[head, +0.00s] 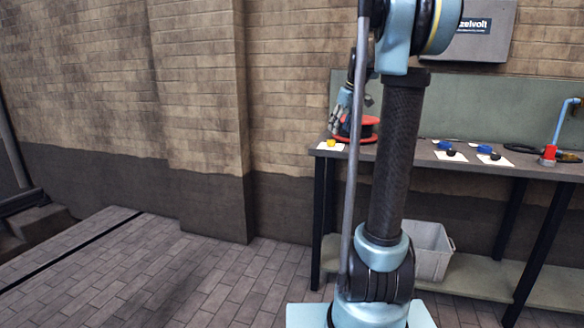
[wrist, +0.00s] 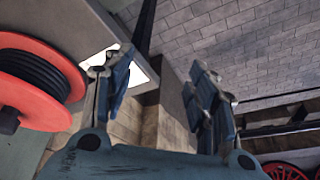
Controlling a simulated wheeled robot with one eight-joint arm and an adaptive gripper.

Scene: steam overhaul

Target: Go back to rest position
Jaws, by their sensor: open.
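My gripper (wrist: 160,85) is open in the wrist view, its two blue-grey fingers apart with nothing between them. In the head view my gripper (head: 337,118) shows small behind my arm, above the left end of the workbench (head: 432,160). A red reel (wrist: 72,72) wound with black cable lies beside the gripper, at the left of the wrist view. The same red reel (head: 368,128) sits on the bench in the head view, partly hidden by my arm.
A yellow knob on a white card (head: 331,144) is at the bench's left end. Blue and black knobs (head: 484,149) lie farther right, near a red-based blue pipe (head: 549,155). A grey crate (head: 431,252) stands on the lower shelf. The brick floor (head: 190,265) at left is clear.

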